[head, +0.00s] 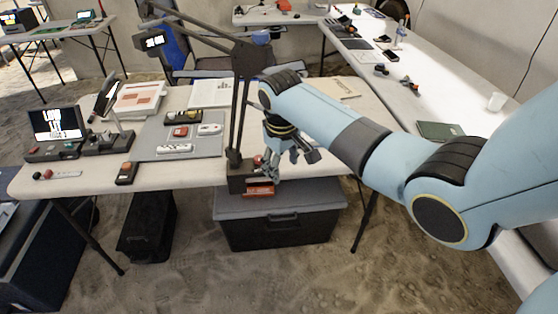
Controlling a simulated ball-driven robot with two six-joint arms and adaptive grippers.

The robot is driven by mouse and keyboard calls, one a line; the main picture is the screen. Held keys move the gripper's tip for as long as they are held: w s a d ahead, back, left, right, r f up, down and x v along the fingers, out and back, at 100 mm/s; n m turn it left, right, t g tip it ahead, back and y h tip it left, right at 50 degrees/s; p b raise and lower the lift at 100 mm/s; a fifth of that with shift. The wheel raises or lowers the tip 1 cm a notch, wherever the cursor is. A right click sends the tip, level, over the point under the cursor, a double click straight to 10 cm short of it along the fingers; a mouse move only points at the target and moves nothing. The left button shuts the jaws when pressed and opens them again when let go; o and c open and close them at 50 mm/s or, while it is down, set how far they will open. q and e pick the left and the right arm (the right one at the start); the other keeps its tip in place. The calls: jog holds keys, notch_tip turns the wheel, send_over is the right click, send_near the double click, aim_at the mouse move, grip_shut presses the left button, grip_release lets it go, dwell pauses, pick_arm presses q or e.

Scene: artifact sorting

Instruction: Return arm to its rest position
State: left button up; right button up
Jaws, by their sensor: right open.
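My right arm, light blue with dark joint bands, comes in from the right and reaches over the front table. My right gripper (270,168) points down at the table's front edge, beside the base of a dark lamp-like stand (238,110). Its fingers are apart. A small red object (258,191) is just below the fingertips, at the stand's base. Whether the fingers touch it is too small to tell. My left gripper is not in view.
The front table (60,183) holds a grey mat (200,150) with several small devices, and a lit screen (56,122) at left. A lidded bin (275,225) stands below. A long table with a white cup (496,101) runs along the right. Sandy floor is open in front.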

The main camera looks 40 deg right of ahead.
jog(key=s+a+f+b, duration=0.2)
jog(key=s+f+b, duration=0.7)
jog(key=s+f, duration=1.3)
jog(key=s+a+f+b, duration=0.2)
jog(key=s+f+b, duration=0.7)
jog(key=s+f, duration=1.4)
jog(key=shift+s+a+f+y+b, duration=0.3)
jog(key=shift+f, duration=1.7)
